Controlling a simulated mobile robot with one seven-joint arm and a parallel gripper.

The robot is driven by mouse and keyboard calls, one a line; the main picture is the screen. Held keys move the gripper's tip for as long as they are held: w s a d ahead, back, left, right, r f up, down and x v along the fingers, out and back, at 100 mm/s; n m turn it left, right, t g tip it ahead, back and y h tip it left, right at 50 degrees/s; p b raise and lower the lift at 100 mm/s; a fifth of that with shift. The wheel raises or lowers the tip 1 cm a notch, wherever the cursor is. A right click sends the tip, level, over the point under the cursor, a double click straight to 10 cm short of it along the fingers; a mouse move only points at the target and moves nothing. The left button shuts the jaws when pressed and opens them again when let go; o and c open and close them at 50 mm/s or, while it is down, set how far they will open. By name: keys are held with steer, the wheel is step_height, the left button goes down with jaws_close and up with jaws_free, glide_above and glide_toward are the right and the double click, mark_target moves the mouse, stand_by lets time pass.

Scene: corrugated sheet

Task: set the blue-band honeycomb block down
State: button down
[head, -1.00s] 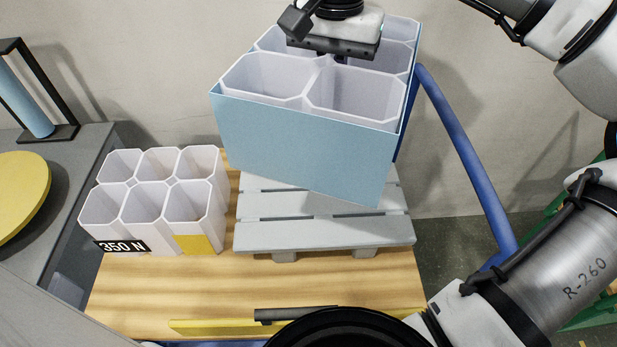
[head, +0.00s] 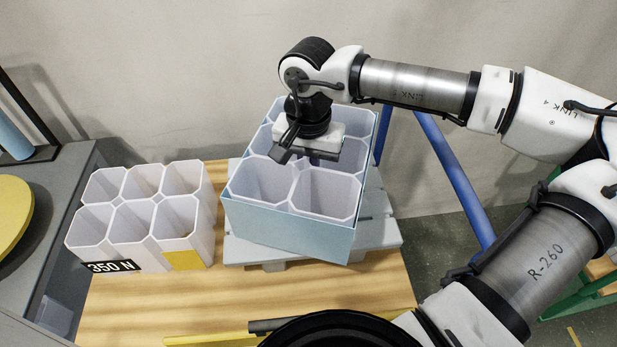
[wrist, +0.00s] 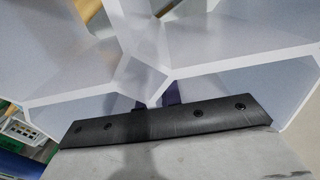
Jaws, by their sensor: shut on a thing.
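The blue-band honeycomb block (head: 290,235) is a white block of several open cells with a light blue band around its sides. It is over the grey slatted pallet (head: 385,232), turned slightly relative to it. Its lower edge appears at or very near the slats; contact cannot be told. My gripper (head: 308,150) is above the middle of the block and shut on its inner cell walls. In the wrist view, the block's white walls (wrist: 155,75) meet close to the dark gripper edge. The fingertips are largely hidden by the block.
A second white honeycomb block (head: 140,215) with a "350 N" label and yellow patch stands left on the wooden table (head: 200,300). A grey counter with a yellow disc (head: 12,215) is at far left. Blue tubing (head: 450,175) runs behind on the right.

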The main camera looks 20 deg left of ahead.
steer(key=shift+f, duration=1.8)
steer(key=shift+f, duration=0.15)
steer(key=c, duration=1.6)
jaws_free()
step_height(320, 180, up, 12)
steer(key=shift+r+b, duration=0.15)
steer(key=shift+b, duration=0.55)
